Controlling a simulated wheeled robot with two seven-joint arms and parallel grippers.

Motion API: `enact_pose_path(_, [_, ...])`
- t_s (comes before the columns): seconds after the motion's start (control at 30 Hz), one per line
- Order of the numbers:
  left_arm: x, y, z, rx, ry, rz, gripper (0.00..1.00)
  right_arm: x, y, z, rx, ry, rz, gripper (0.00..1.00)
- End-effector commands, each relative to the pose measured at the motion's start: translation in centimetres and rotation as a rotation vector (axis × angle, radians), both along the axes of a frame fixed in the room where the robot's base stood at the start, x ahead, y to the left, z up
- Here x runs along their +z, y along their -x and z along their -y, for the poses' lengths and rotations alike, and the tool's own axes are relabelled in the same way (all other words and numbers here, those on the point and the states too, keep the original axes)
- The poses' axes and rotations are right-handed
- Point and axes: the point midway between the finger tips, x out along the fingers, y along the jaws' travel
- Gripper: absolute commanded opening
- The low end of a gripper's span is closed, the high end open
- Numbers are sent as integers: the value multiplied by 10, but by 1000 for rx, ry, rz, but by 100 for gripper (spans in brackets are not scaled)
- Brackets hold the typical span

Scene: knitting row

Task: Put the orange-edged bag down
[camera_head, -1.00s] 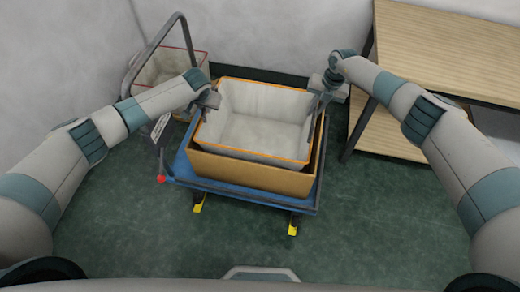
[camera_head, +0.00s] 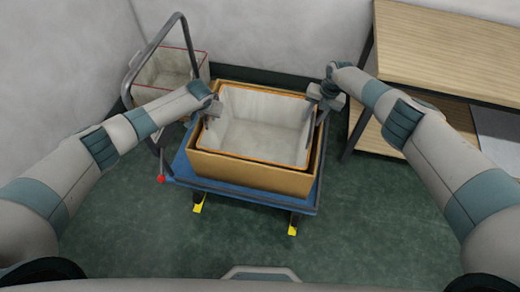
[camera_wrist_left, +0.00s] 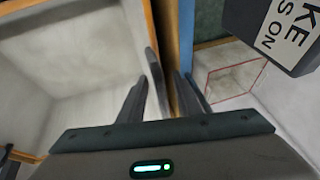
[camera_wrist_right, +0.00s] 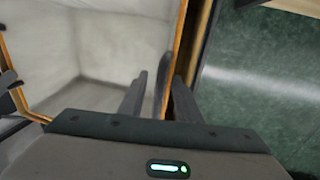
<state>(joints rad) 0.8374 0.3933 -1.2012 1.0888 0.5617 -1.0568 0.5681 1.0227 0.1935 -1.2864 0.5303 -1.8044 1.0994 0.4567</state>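The orange-edged bag (camera_head: 264,138) is a pale open-topped bag with an orange rim. It sits upright inside the tan box (camera_head: 250,178), its rim close to the box's rim. My left gripper (camera_head: 212,112) is at the bag's left rim and my right gripper (camera_head: 321,106) at its right rim. In the left wrist view the fingers (camera_wrist_left: 162,95) stand apart, either side of a dark tab on the bag's edge. In the right wrist view the fingers (camera_wrist_right: 160,95) also stand apart around a similar tab. The bag's underside is hidden.
The box stands on a blue cart (camera_head: 250,197) with a grey handle (camera_head: 152,55) at the left. A red-edged bag (camera_head: 165,68) stands behind the handle. A wooden shelf unit (camera_head: 450,50) is at the right. Green floor (camera_head: 370,220) is clear in front.

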Motion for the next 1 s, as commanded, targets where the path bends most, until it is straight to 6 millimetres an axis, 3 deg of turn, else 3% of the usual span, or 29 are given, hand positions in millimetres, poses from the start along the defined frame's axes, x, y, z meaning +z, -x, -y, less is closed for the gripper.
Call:
enact_pose_path(0.67, [4, 2, 0, 1, -1, -1, 31, 0, 0, 0, 0, 0, 0, 31])
enact_pose_path(1.0, [34, 15, 3, -1, 0, 1, 31, 0, 0, 0, 0, 0, 0, 31])
